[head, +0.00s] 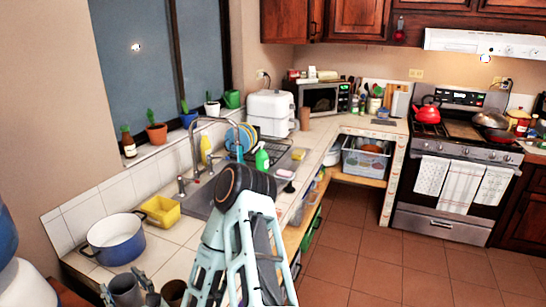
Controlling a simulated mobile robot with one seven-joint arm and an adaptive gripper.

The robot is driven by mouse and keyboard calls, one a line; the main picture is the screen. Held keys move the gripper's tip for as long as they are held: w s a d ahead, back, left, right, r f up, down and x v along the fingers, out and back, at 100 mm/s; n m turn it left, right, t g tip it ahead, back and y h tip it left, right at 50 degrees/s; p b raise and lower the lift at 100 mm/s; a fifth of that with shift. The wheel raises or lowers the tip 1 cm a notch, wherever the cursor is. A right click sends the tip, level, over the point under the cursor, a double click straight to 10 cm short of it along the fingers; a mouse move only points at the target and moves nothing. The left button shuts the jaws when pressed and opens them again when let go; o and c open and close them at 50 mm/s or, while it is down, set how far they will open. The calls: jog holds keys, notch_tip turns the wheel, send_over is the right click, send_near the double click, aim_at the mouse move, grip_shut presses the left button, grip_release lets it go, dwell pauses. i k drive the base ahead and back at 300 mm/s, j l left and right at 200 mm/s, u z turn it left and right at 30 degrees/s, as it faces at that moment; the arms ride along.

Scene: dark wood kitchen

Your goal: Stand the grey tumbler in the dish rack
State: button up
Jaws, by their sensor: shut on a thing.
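A grey tumbler (125,292) shows at the bottom left, partly cut off by the lower edge of the head view. My gripper (122,284) is beside it, with grey-blue fingers that appear closed around the tumbler. The fine contact is too small to make out. The dark wire dish rack (272,152) stands on the counter beyond the sink, well away from my gripper. Blue and yellow plates (240,137) stand at its left end. A green spray bottle (262,157) and the faucet partly hide the rack.
A blue-and-white pot (115,240) and a yellow tub (161,211) stand left of the sink (200,202). A dark brown cup (172,292) is close to my gripper. The tall faucet (194,150) rises before the rack. My arm covers part of the sink and counter.

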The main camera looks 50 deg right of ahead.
aim_at(275, 152)
jog(key=k, duration=0.65)
jog(key=k+z, duration=0.15)
jog(key=z, duration=0.2)
jog(key=k+z, duration=0.15)
jog(key=z, duration=1.25)
jog(key=i+z, duration=0.2)
jog(key=z, duration=0.15)
jog(key=i+z, duration=0.2)
jog(key=z, duration=0.15)
jog(key=i+j, duration=0.15)
jog(key=i, duration=0.8)
jog(key=i+j, duration=0.1)
jog(key=i, duration=0.9)
jog(key=i+j+z, duration=0.1)
jog(key=i+z, duration=0.25)
jog(key=i, duration=1.45)
